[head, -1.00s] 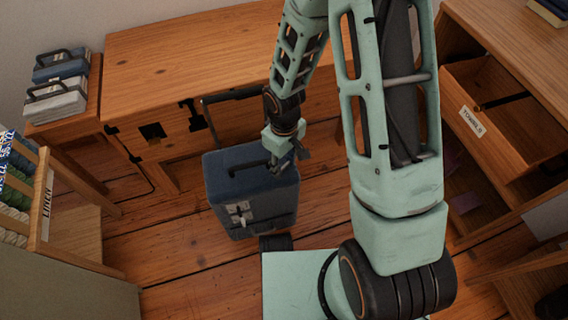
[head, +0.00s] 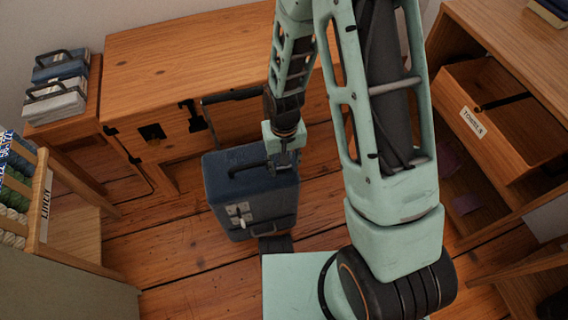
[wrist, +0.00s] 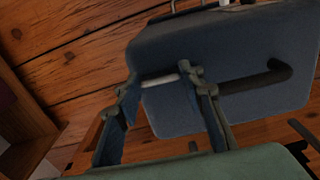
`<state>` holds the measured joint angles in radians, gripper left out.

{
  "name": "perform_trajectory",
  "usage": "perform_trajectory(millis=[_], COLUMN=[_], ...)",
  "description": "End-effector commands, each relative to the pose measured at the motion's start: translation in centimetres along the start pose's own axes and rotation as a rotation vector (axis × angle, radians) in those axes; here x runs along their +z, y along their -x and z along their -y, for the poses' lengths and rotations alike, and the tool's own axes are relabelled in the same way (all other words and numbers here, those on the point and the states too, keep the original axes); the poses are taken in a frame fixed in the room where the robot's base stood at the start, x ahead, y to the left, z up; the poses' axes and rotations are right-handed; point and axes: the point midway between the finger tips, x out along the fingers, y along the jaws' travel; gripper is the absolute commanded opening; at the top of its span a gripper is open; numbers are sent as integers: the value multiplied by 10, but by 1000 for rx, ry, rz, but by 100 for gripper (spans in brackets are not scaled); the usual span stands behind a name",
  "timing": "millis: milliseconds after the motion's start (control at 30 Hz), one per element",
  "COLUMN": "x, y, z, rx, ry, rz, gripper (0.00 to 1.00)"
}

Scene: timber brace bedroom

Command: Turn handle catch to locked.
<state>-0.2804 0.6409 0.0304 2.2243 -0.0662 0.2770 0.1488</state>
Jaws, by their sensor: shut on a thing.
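A dark blue suitcase (head: 250,185) stands upright on the floor with its top facing me; its top also shows in the wrist view (wrist: 225,55). A black carry handle (wrist: 255,78) lies across the top, to the right of my fingers. A small pale grey bar, apparently the handle catch (wrist: 160,80), sits between my fingertips at the suitcase's edge. My gripper (head: 282,166) is at the top's right end, its fingers closed on that bar. In the head view my gripper hides the catch, so I cannot tell its setting there.
A raised black pull handle (head: 232,95) stands behind the suitcase, close to a wooden desk (head: 190,45). Metal clasps (head: 238,212) are on the suitcase's front. An open wooden drawer (head: 495,125) is at right, a crate (head: 45,205) at left. Floor at left is clear.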

Motion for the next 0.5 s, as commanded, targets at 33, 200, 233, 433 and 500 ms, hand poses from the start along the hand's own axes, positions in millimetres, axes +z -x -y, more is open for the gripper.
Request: perform_trajectory(millis=[33,200,233,433,500], x=[0,0,0,0,0], y=[0,0,0,0,0], z=[0,0,0,0,0], rx=[0,0,0,0,0], ry=[-3,-5,-5,-5,-5], rz=[0,0,0,0,0], gripper=[12,12,12,41,49])
